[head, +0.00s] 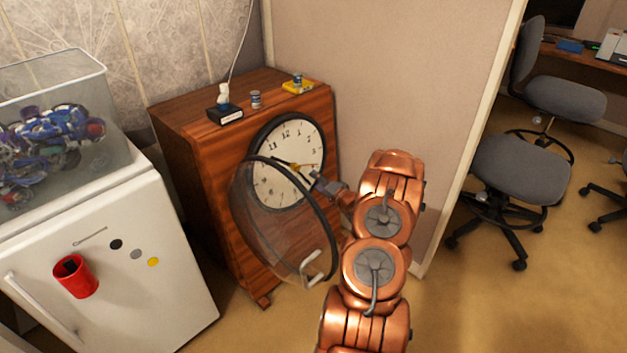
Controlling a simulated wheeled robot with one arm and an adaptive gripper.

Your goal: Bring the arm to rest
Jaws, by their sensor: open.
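My copper arm rises from the bottom of the head view and bends left toward a wooden cabinet. My gripper (318,180) is small in the view, in front of the right side of a round clock face (283,150). It is open, and I see nothing held in it. I cannot tell whether its fingertips touch the clock's hands or face. The clock's round glass cover (270,225) is swung open toward me, with a pale handle (314,268) at its lower right, left of my arm.
The wooden cabinet (192,160) carries small items on top. A white fridge (120,250) with a red cup (75,277) and a clear bin (75,75) of parts stands left. A partition (400,80) is behind; grey chairs (520,170) and open floor are right.

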